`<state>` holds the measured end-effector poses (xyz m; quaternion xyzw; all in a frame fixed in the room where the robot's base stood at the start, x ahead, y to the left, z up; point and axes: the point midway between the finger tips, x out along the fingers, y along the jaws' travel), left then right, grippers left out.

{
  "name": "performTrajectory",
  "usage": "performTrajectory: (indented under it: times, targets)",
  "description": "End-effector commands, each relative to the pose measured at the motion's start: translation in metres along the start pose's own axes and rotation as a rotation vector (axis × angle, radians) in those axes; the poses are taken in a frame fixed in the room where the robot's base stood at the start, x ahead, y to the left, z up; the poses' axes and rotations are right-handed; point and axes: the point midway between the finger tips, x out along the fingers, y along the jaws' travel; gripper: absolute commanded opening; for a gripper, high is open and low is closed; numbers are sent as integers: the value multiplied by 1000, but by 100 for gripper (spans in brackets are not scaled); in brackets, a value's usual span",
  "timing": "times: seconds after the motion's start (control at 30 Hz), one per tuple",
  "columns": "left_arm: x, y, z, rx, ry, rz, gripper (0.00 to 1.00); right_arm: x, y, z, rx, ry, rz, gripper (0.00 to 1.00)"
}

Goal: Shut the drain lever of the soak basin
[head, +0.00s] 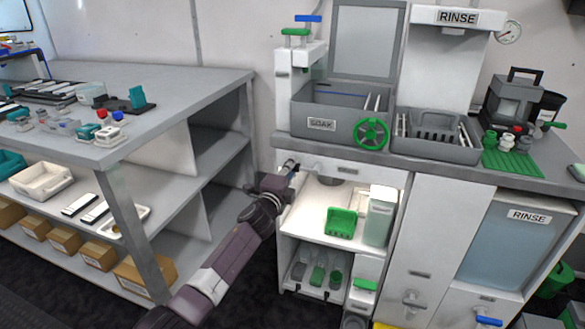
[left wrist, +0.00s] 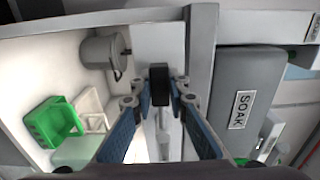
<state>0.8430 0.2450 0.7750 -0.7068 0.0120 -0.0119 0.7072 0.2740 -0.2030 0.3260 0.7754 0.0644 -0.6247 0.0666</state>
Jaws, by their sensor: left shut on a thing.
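The soak basin (head: 345,123) is a grey tub with a SOAK label on the counter, with a green handwheel on its front right. It also shows in the left wrist view (left wrist: 245,72). My left gripper (head: 291,167) is just below the counter edge, under the basin's left end. In the left wrist view its blue fingers (left wrist: 160,100) are closed on a dark upright grip, which looks like the drain lever (left wrist: 160,77). A pale rod shows between the fingers behind it. The lever is mostly hidden by the gripper in the head view. My right gripper is not in view.
An open cabinet (head: 315,200) below the counter holds a green holder (head: 341,222) and a pale container (head: 380,215). A grey shelf unit (head: 175,85) stands to the left. A rinse basin (head: 437,150) stands right of the soak basin.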

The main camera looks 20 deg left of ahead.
Motion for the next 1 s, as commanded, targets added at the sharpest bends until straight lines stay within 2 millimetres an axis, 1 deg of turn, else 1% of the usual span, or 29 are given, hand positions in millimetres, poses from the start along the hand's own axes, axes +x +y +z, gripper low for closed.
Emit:
performTrajectory:
  times: [0.47, 0.5, 0.6, 0.67, 1.0]
  targets:
    - [0, -1, 0, 21, 0, -1, 0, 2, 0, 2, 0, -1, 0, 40]
    - [0, -2, 0, 22, 0, -1, 17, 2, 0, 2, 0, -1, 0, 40]
    - [0, -2, 0, 20, 0, -1, 28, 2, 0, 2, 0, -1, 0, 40]
    - [0, -2, 0, 19, 0, -1, 33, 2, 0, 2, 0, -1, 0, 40]
    - [-2, -1, 0, 16, 0, -1, 33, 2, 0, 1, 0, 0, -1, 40]
